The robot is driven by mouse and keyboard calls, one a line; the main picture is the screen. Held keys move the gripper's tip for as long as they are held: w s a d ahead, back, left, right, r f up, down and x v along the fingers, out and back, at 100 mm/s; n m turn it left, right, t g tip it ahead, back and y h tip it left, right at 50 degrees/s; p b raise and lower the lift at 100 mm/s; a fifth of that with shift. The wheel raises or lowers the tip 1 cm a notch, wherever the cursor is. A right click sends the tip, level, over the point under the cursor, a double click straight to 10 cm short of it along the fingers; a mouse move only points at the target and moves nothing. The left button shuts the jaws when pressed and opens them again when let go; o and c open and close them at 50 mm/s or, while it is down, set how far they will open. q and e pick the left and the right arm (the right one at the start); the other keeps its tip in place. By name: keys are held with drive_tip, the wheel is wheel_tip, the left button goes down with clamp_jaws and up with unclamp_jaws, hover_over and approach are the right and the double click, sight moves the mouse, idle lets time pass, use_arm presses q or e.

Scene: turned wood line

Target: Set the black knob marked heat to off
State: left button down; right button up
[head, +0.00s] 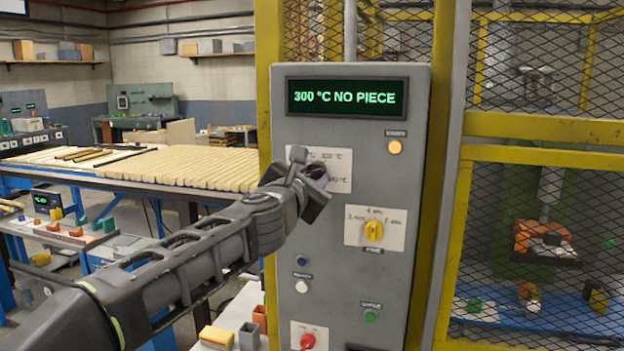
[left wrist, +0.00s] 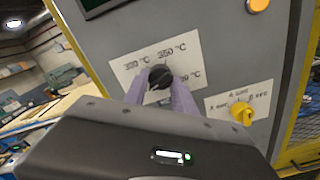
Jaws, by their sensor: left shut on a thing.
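The black knob (left wrist: 160,76) sits on a white plate (left wrist: 128,68) with several °C marks on the grey control panel. My left gripper (left wrist: 160,88) is shut on the knob, with one purple finger on each side of it. In the head view my left gripper (head: 314,176) covers the knob and part of its plate (head: 340,160). I cannot tell which mark the knob points to, and I cannot read a heat or off label. The panel's display (head: 347,98) reads "300 °C NO PIECE". My right gripper is not in view.
A yellow knob (head: 373,230) is below right of the plate. A lit orange lamp (head: 395,147), a red knob (head: 308,341) and small buttons are also on the panel. A yellow-framed mesh cage (head: 545,200) stands right. A table of wooden pieces (head: 180,165) stands behind left.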

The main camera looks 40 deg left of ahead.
use_arm(q)
drive_tip(key=shift+f+n, duration=0.15)
drive_tip(key=shift+n, duration=0.95)
drive_tip(key=c, duration=1)
unclamp_jaws()
drive_tip(key=v, duration=0.7)
drive_tip(key=shift+s+d, duration=0.15)
drive_tip(key=shift+s, duration=0.25)
